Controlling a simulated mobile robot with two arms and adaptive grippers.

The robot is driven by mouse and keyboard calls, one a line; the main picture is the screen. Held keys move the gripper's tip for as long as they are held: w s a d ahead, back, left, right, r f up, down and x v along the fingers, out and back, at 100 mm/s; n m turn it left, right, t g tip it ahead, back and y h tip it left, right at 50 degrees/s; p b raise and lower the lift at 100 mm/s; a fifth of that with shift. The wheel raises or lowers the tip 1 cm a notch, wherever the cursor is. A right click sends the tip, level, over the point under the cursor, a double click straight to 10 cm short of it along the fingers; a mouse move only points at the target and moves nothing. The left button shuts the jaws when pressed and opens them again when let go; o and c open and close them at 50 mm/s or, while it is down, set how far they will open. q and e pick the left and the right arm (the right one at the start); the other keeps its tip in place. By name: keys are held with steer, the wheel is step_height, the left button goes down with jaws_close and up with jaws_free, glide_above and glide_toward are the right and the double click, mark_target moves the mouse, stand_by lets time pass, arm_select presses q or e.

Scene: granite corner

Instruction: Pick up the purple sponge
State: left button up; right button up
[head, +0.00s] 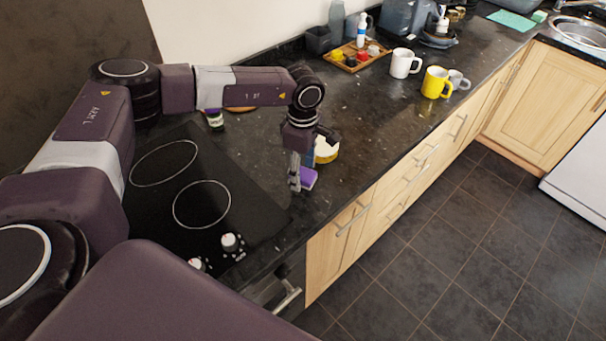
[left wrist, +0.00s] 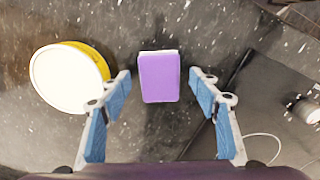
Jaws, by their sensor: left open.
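The purple sponge (head: 308,178) lies on the dark granite counter, partly hidden behind my left gripper in the head view. In the left wrist view the sponge (left wrist: 160,77) is a purple block with a pale edge at its far side. It lies ahead of and between the fingers. My left gripper (left wrist: 161,92) is open and empty, with its blue-padded fingers apart on either side of the sponge's line. In the head view my left gripper (head: 296,178) points down over the counter beside the sponge. My right gripper is not in view.
A yellow tub with a white lid (left wrist: 68,78) stands close left of the sponge; it also shows in the head view (head: 327,150). The black hob (head: 190,190) lies on the other side. Mugs (head: 404,63) and a wooden tray (head: 357,57) stand farther back.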

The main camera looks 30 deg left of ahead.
mark_target(303, 173)
arm_select(q)
steer(key=shift+c, duration=0.6)
steer(key=c, duration=0.9)
steer(key=shift+r, duration=0.1)
steer(key=shift+r, duration=0.45)
step_height(303, 173, up, 19)
steer(key=b, duration=0.5)
